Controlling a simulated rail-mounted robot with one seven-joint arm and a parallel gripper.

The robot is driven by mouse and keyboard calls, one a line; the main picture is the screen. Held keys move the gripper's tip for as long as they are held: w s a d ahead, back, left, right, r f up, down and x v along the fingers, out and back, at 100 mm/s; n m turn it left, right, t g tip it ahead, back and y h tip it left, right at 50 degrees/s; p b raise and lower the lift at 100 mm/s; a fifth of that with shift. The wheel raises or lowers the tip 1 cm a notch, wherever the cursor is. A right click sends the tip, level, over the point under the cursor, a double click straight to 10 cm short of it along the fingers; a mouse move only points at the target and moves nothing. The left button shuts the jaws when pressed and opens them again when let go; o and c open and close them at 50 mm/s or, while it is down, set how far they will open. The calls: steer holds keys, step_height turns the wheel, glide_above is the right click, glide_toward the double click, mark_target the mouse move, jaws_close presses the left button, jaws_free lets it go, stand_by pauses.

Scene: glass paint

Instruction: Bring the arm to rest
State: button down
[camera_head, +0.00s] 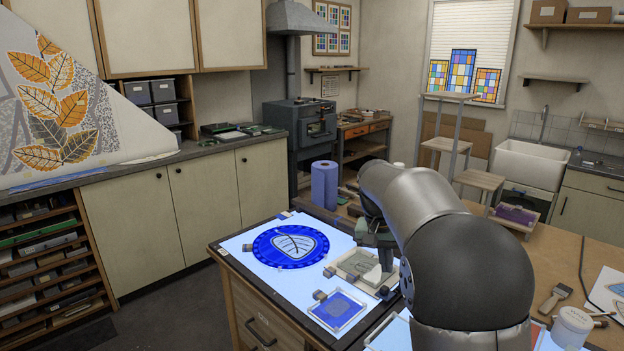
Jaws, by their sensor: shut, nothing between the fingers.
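My arm reaches in from the lower right and bends down over the worktable. My gripper (385,264) hangs at its end, above the right side of the lit white panel (242,246). It is small and partly hidden by my arm; its fingers look shut, with nothing seen held. Below it lies a shallow tray (350,263) with a pale, cloth-like thing (374,276). I cannot tell whether the fingertips touch anything.
A round blue glass disc with a leaf design (290,245) lies on the panel. A small framed blue pane (338,310) lies nearer. Blue rolls (325,184) stand behind. A brush (553,298) and white jar (572,327) are at right. Floor at left is clear.

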steer(key=s+a+f+n, duration=0.1)
steer(key=s+f, duration=0.1)
steer(key=s, duration=0.8)
steer(key=s+a+f+n+y, duration=0.1)
steer(key=s+f, duration=0.2)
steer(key=s, duration=0.8)
steer(key=s+a+f+n+y, duration=0.1)
steer(key=s+f+n, duration=0.1)
steer(key=s, duration=0.9)
steer(key=shift+f, duration=0.5)
